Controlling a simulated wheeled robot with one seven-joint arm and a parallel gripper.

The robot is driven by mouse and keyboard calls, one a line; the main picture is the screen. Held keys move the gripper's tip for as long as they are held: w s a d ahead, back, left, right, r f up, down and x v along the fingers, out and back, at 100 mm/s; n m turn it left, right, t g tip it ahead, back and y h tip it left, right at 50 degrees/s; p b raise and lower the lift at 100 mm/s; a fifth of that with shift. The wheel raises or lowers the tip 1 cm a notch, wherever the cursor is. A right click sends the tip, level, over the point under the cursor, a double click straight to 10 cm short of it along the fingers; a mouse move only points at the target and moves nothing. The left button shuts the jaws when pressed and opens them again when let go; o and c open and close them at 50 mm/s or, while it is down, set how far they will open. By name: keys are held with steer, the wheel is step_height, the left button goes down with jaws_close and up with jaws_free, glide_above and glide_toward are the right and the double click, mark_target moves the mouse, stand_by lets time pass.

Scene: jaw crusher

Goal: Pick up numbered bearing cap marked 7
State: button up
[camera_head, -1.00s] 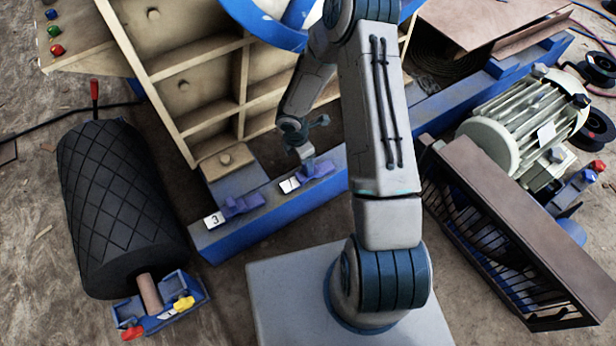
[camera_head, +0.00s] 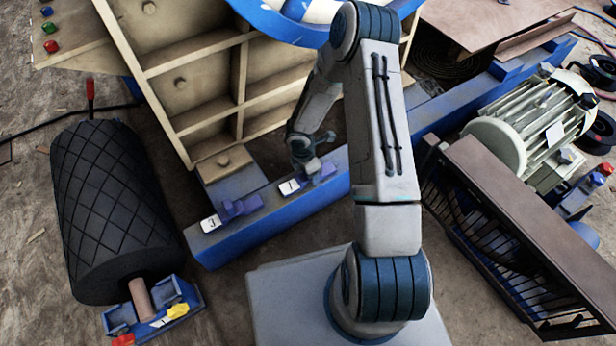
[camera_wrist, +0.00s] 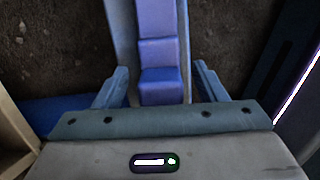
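A purple bearing cap (camera_head: 326,170) sits on the blue beam in the head view, beside a white label (camera_head: 290,187) whose number I cannot read surely. My gripper (camera_head: 309,168) is right over this cap and partly hides it. In the wrist view the stepped purple cap (camera_wrist: 160,55) lies between the fingers of my gripper (camera_wrist: 161,87). The fingers are open, one on each side, with gaps to the cap. A second purple cap (camera_head: 240,209) sits nearer on the beam, with a white label (camera_head: 211,223) that looks like a 3.
The blue beam (camera_head: 225,252) runs along a cream ribbed frame (camera_head: 190,105). A black drum roller (camera_head: 110,215) stands at left. A brown slatted rack (camera_head: 520,230) and a motor (camera_head: 520,120) stand at right. Bare ground lies left of the roller.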

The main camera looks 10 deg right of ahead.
jaws_close()
steer(key=shift+r, duration=0.1)
